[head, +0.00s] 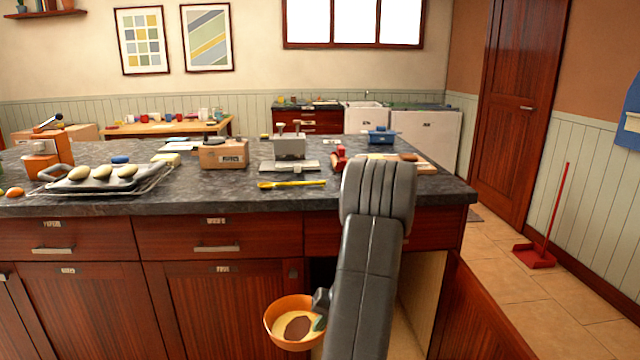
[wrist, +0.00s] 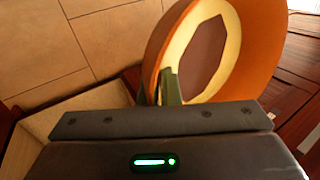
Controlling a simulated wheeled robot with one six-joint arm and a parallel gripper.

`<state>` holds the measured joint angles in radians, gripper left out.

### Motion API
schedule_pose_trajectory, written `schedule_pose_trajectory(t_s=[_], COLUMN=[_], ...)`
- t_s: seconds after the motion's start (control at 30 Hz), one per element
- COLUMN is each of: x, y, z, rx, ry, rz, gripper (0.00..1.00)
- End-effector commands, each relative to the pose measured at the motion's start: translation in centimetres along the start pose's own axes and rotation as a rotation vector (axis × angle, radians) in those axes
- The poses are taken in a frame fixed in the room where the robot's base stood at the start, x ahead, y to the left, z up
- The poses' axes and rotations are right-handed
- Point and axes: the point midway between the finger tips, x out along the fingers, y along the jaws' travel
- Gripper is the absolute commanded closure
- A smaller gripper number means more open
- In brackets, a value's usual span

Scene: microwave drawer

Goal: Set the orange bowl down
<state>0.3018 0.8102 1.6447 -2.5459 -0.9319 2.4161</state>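The orange bowl (head: 292,322) hangs in front of the cabinet doors, below the counter, at the lower middle of the head view. It has a cream inside with a dark brown patch. In the wrist view the bowl (wrist: 262,50) fills the upper right, tilted in that picture. My gripper (wrist: 168,88) has its fingers at the bowl's rim and is shut on it. In the head view my dark arm hides most of the gripper, and only a small part shows at the bowl's right edge.
The dark stone counter (head: 230,190) holds a tray (head: 100,180) of loaves, a cardboard box (head: 223,153), a yellow spoon (head: 292,184) and a blue pot (head: 381,136). An open compartment (head: 424,300) lies under the counter's right end.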

Motion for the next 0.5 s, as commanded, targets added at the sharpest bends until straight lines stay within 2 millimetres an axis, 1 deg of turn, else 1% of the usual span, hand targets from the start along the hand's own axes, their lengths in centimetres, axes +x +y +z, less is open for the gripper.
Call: schedule_pose_trajectory(t_s=[0.03, 0.5], x=[-1.5, -6.5], y=[-0.8, -3.5], z=[0.1, 0.9], rx=[0.001, 0.004], ry=[-0.002, -0.001], rz=[-0.002, -0.002], gripper=[1.0, 1.0])
